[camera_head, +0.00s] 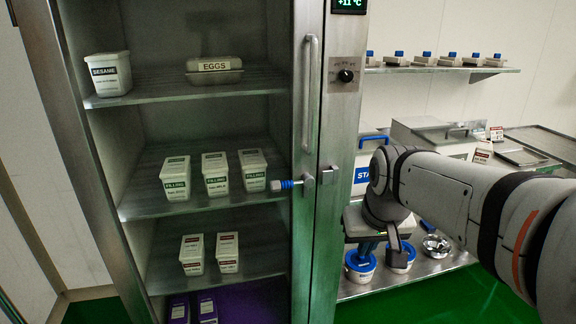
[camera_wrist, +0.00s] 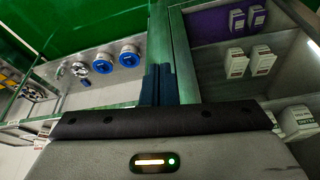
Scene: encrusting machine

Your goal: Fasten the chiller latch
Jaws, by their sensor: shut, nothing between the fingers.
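The chiller latch (camera_head: 288,184) is a blue-gripped lever on a round metal pivot on the door's edge. It lies horizontal and points left, away from the metal catch (camera_head: 328,175) on the frame to its right. The chiller door (camera_head: 303,240) looks closed or nearly so, with a tall vertical handle (camera_head: 311,95). My gripper (camera_head: 396,245) hangs pointing down to the right of the chiller, clear of the latch. Its dark fingers show in the wrist view (camera_wrist: 158,75), together and empty. I cannot make out the latch in the wrist view.
Chiller shelves hold labelled tubs (camera_head: 215,173) and an eggs box (camera_head: 214,65). Blue-lidded tubs (camera_head: 360,262) stand on the counter below my gripper. A white machine (camera_head: 430,135) stands behind my arm. A wall shelf (camera_head: 440,70) holds several small containers. The space before the chiller door looks clear.

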